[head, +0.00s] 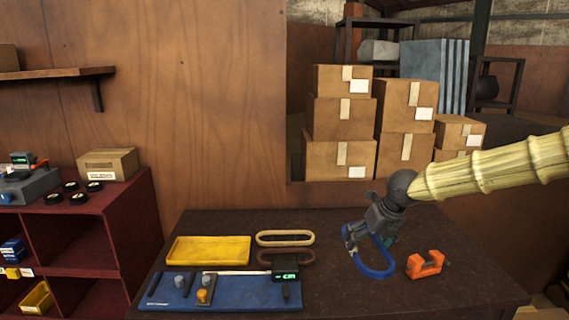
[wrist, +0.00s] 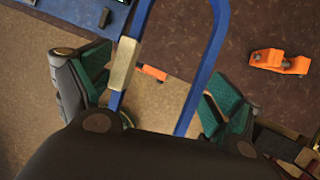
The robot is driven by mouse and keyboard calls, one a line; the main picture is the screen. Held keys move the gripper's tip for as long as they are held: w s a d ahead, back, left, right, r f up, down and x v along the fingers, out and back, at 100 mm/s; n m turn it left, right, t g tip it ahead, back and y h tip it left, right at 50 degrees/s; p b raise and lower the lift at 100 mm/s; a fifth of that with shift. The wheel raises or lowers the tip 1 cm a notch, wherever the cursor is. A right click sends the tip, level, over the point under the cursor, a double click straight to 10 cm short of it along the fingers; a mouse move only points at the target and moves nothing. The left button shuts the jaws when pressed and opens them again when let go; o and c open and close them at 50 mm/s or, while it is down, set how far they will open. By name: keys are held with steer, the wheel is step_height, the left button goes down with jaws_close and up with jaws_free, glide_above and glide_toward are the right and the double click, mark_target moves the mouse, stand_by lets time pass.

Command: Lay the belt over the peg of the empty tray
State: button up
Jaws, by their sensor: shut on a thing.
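My gripper (head: 376,228) is shut on a blue belt (head: 378,272), a loop that hangs at the right half of the dark table. In the wrist view the blue belt (wrist: 208,65) runs between my green-padded fingers (wrist: 155,90), with a tan block on its left strand. A yellow tray (head: 208,262) lies empty at the table's left; I cannot make out a peg in it. A blue board (head: 235,302) in front of it carries small grey and orange pegs. A cream belt (head: 285,232) and a brown belt (head: 268,258) lie right of the yellow tray.
An orange clamp (head: 426,264) stands right of the held belt, and also shows in the wrist view (wrist: 280,61). A black device with a green display (head: 286,270) stands at the board's right end. Stacked cartons (head: 340,120) stand behind the table. A red shelf (head: 110,220) is at left.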

steer(key=s+a+f+n+g+h+b, duration=0.1)
steer(key=s+a+f+n+g, duration=0.1)
steer(key=s+f+n, duration=0.4)
steer(key=s+a+f+n+g+h+b, duration=0.1)
steer(key=s+f+n, duration=0.5)
steer(key=f+n, duration=0.8)
steer(key=s+a+f+n+g+h+b, duration=0.2)
steer(key=s+f+n+g, duration=0.3)
steer(key=f+n, duration=0.5)
steer(key=shift+s+a+n+g, duration=0.4)
steer(key=shift+s+n, duration=0.45)
steer(key=shift+n, duration=1.55)
steer(key=shift+a, duration=0.1)
